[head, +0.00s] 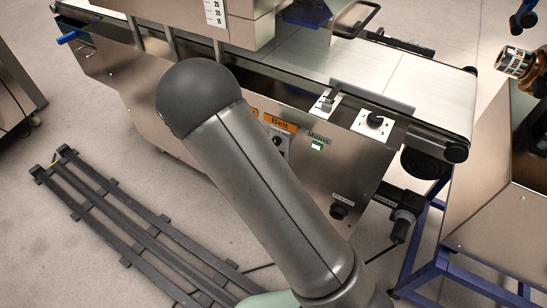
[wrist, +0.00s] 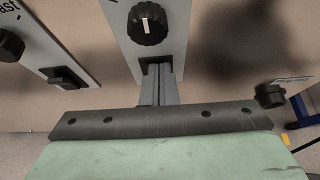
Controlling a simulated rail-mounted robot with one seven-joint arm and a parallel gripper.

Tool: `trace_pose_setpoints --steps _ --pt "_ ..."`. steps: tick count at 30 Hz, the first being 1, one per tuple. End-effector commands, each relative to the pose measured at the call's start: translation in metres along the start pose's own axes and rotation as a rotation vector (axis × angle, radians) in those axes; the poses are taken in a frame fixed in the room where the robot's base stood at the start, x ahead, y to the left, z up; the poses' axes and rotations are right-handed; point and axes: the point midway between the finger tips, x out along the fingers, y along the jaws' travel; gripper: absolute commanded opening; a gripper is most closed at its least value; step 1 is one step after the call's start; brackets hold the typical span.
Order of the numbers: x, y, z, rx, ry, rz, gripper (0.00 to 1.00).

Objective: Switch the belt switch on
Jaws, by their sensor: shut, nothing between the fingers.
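In the head view the orange Belt label (head: 279,123) sits on the machine's steel front, with part of its control plate (head: 281,143) showing beside my arm. My arm hides the rest of that plate and my gripper there. In the wrist view a light plate carries a black knob (wrist: 148,24) with a white mark. The dark switch (wrist: 152,62) lies just below that knob. My gripper (wrist: 158,72) is shut and empty, its fingertips at the switch and covering most of it. I cannot tell whether they touch it, or which way the switch is set.
A neighbouring plate with a knob (wrist: 10,44) and a black rocker switch (wrist: 66,77) stands to the left. A black round control (wrist: 270,95) is at the right. The conveyor belt (head: 420,82) runs above the panel. A dark slatted rack (head: 110,215) lies on the floor.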

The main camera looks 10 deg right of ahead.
Motion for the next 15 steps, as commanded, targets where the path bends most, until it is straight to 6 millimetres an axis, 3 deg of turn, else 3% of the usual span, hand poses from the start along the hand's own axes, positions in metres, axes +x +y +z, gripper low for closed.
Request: trace_pose_setpoints --steps 8,15 --pt "-0.002 0.0 -0.002 -0.001 0.002 0.001 0.0" --pt "-0.03 -0.002 -0.017 0.002 0.002 -0.004 0.0"
